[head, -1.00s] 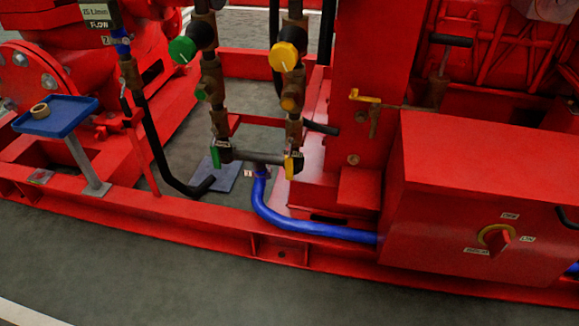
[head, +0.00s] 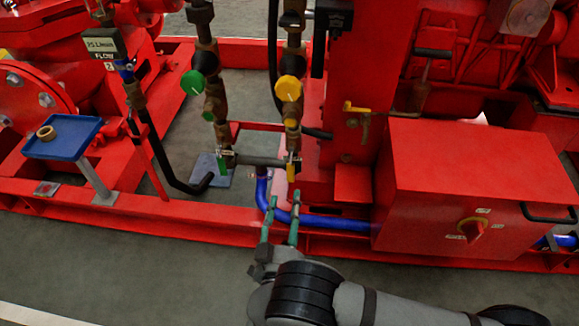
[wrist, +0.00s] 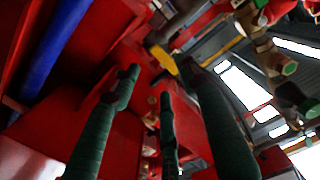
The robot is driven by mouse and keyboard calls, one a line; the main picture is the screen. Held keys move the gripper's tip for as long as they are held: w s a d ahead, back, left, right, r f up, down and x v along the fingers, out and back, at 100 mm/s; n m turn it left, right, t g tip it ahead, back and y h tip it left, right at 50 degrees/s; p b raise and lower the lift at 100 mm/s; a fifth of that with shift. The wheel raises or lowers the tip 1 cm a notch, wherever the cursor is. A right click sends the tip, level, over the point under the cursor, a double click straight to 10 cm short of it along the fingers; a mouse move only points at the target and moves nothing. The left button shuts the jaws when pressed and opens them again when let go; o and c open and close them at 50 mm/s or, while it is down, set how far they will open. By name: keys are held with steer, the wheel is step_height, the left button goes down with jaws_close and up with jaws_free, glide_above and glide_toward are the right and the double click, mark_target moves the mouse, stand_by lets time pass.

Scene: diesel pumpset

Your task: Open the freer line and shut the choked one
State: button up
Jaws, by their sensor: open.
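Two brown vertical lines stand side by side. The left one carries a green knob (head: 192,82) and, low down, a green lever (head: 222,166). The right one carries a yellow knob (head: 289,88) and a low yellow lever (head: 291,171). Both low levers hang roughly downward beside the pipes. A flow display (head: 103,45) stands at upper left; its figures are small and blurred. My gripper (head: 284,199) is open and empty, below the yellow lever and in front of the blue hose. In the wrist view, a yellow part (wrist: 165,59) shows beyond my green fingers.
The blue hose (head: 335,223) runs right to a red box (head: 455,195) with a rotary switch (head: 472,229). A blue tray (head: 62,137) holding a tan ring (head: 46,133) stands left. The red base rail (head: 140,205) crosses in front. A yellow-handled valve (head: 356,108) is right of the lines.

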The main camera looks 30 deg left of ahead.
mark_target(293, 176)
steer(key=b+x, duration=0.4)
steer(key=x, duration=0.5)
steer(key=shift+d+b, duration=0.15)
steer(key=shift+b, duration=0.15)
steer(key=shift+w+a+r, duration=0.15)
steer(key=shift+w+a, duration=0.2)
steer(key=shift+w, duration=0.2)
steer(key=shift+c, duration=0.9)
jaws_close()
